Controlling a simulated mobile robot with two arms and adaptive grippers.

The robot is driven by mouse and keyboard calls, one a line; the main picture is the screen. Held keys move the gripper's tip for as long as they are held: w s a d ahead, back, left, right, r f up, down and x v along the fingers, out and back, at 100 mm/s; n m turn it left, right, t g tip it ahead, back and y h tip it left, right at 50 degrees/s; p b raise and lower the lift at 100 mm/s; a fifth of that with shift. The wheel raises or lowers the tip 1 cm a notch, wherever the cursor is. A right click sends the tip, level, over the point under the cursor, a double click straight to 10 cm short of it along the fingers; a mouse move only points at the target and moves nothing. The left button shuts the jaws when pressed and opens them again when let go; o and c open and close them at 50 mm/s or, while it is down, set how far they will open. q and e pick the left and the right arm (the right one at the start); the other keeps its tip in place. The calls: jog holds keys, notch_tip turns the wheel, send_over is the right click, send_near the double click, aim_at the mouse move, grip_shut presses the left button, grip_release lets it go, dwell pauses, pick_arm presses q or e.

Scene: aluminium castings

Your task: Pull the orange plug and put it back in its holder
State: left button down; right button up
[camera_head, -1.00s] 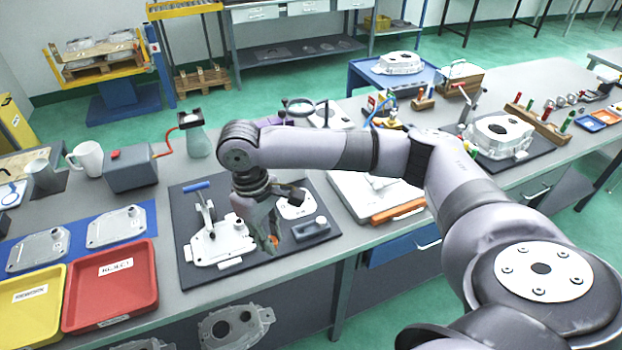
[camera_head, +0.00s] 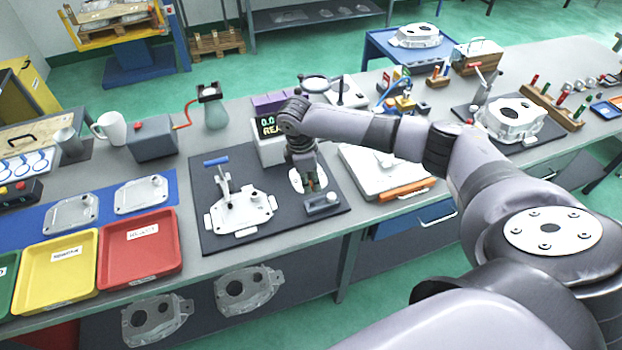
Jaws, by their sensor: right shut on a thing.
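My right gripper (camera_head: 311,184) reaches down over the right part of the dark mat (camera_head: 218,238). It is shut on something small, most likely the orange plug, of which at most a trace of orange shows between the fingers. A grey block (camera_head: 321,204), which looks like the plug's holder, lies on the mat just below and right of the fingertips. I cannot tell whether the plug touches it. A pale casting (camera_head: 240,212) lies on the mat to the left, under a clamp with a blue handle (camera_head: 216,161). My left gripper is out of view.
A display box (camera_head: 268,151) stands behind my right wrist. Red (camera_head: 140,272) and yellow (camera_head: 55,305) trays stand on the left. The strip of table before the mat is clear.

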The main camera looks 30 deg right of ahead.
jog(key=shift+r+p, duration=0.15)
jog(key=shift+p, duration=0.25)
jog(key=shift+f+b, duration=1.45)
jog(key=shift+f, duration=1.6)
jog(key=shift+r+p, duration=0.1)
jog(key=shift+p, duration=0.3)
jog(key=shift+p, duration=0.6)
jog(key=shift+f+b, duration=0.75)
jog(key=shift+f, duration=0.5)
jog(key=o, duration=0.8)
jog(key=shift+c, duration=0.2)
